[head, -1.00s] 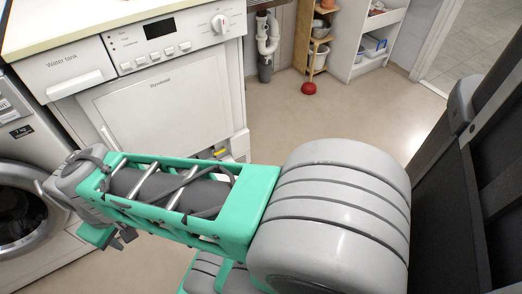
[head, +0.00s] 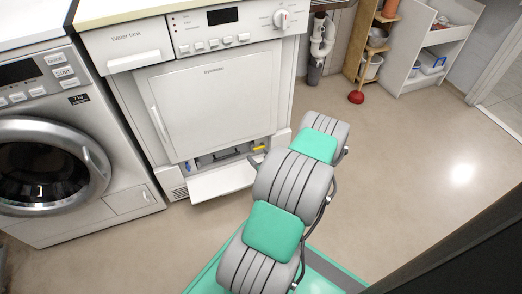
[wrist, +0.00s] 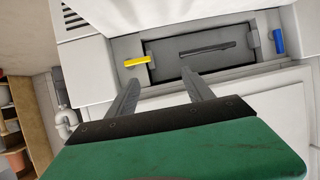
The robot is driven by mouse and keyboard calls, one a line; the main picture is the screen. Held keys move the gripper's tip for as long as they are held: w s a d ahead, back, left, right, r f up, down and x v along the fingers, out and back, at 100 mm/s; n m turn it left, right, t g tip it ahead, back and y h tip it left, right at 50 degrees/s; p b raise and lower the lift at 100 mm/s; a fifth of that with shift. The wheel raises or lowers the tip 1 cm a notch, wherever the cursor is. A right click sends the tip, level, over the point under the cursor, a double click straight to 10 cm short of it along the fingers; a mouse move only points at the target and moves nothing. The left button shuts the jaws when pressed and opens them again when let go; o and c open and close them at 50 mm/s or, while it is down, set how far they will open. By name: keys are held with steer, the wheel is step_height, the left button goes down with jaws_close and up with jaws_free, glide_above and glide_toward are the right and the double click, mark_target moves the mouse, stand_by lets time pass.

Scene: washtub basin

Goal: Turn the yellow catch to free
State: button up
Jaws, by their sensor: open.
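The yellow catch (head: 259,149) is at the right end of the recess low in the dryer front. In the wrist view the yellow catch (wrist: 137,62) is a small bar lying roughly sideways at the left of the grey panel (wrist: 206,52). My gripper (wrist: 160,77) is open and empty. Its two fingers point at the panel, with the left fingertip just below the catch in the picture, seemingly apart from it.
A blue catch (wrist: 279,42) is at the panel's other end; it also shows in the head view (head: 188,168). A lowered white flap (head: 222,182) juts out below the recess. A washing machine (head: 60,150) stands left.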

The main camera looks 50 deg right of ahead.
mark_target(259, 147)
steer(key=s+d+f, duration=0.1)
steer(key=s+d+m+h, duration=0.1)
steer(key=shift+s+d+f+h+b, duration=0.1)
steer(key=shift+d+f+h+b, duration=0.2)
steer(key=shift+d+f, duration=0.05)
steer(key=b+x, duration=0.2)
steer(key=x, duration=0.4)
steer(key=shift+f+b, duration=0.15)
steer(key=shift+b, duration=0.15)
steer(key=shift+w+d, duration=0.2)
steer(key=shift+w, duration=0.25)
steer(key=shift+c, duration=0.6)
steer(key=c, duration=1)
steer(key=shift+s+d+r+m+y, duration=0.15)
steer(key=shift+m+y, duration=0.2)
steer(key=shift+m, duration=0.25)
steer(key=shift+d+r+m+y, duration=0.1)
steer(key=shift+m+y, duration=0.25)
steer(key=shift+m, duration=0.25)
steer(key=o, duration=1.1)
